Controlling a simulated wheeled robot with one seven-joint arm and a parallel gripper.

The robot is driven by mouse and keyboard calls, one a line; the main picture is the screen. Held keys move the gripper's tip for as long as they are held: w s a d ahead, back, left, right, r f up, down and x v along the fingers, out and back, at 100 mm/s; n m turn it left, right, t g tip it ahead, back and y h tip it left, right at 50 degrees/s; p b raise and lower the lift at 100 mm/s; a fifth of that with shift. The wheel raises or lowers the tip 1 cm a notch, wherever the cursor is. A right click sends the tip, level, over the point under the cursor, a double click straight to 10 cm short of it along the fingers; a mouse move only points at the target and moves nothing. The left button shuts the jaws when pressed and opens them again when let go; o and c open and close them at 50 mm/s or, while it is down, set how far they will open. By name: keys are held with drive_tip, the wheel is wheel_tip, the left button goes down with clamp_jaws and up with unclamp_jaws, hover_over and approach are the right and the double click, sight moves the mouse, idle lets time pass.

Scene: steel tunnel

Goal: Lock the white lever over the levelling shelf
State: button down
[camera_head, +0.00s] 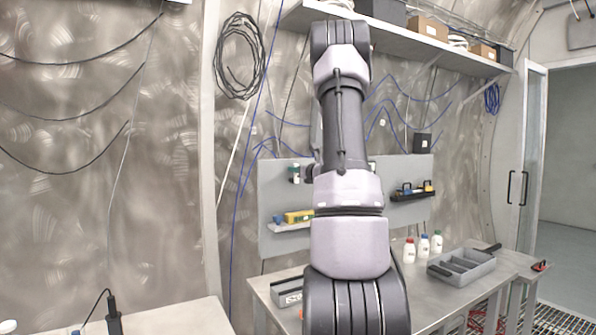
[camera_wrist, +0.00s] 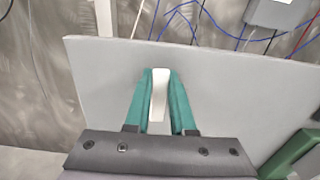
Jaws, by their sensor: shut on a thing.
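In the wrist view the white lever (camera_wrist: 159,97) stands between the two green fingers of my gripper (camera_wrist: 159,80). The fingers are shut on it, with its pale end showing between their tips. Behind it is the grey panel (camera_wrist: 228,92), which also shows in the head view (camera_head: 272,190). In the head view a small shelf (camera_head: 289,228) on the panel's left part carries a yellow level-like tool (camera_head: 298,216). My arm covers the middle of the panel there, so the lever and my gripper are hidden in that view.
A green part (camera_wrist: 294,155) lies at the wrist view's lower right. A second shelf (camera_head: 412,197) with small tools is on the panel's right. Below, the metal table (camera_head: 425,292) bears a grey tray (camera_head: 462,266) and several bottles (camera_head: 423,247). A long shelf (camera_head: 420,38) runs above.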

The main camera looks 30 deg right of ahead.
drive_tip(key=c, duration=0.8)
unclamp_jaws()
drive_tip(key=shift+o, duration=0.2)
drive_tip(key=s, duration=1.1)
drive_tip(key=shift+a, duration=0.3)
drive_tip(key=shift+w, duration=0.1)
